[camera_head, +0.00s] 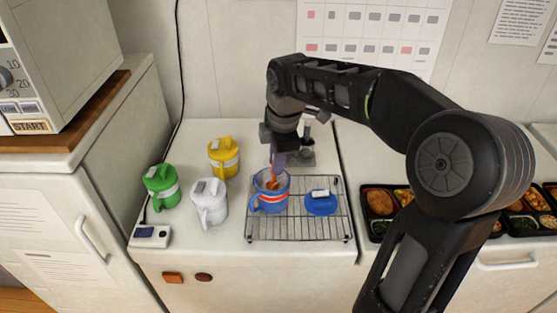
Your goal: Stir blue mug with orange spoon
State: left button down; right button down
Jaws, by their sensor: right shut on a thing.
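The blue mug (268,200), with a red and white band, stands upright on the wire rack (300,229). Its handle points left and its top is open. The orange spoon (273,183) is in the mug, its lower part showing inside the rim. My right gripper (278,160) is above the mug, pointing down, and shut on the spoon. Its fingers are small in the picture and partly dark. My left gripper is not in view.
A small white device (150,236) lies at the counter's left edge. Bento trays (378,213) lie right, behind my right arm. A microwave (60,60) stands far left.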

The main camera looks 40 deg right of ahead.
jog(key=shift+r, duration=0.1)
jog(key=shift+s+a+r+p, duration=0.1)
jog(key=shift+s+r+p, duration=0.1)
jog(key=shift+r+p, duration=0.65)
jog(key=shift+s+d+r+p, duration=0.1)
jog(key=shift+s+r+p, duration=0.1)
jog(key=shift+r+p, duration=0.6)
jog(key=shift+s+a+r+p, duration=0.15)
jog(key=shift+r+p, duration=0.3)
jog(key=shift+r, duration=0.75)
notch_tip(320, 180, up, 2)
jog(key=shift+r+p, duration=0.1)
jog(key=shift+p, duration=0.35)
jog(key=shift+r, duration=1.35)
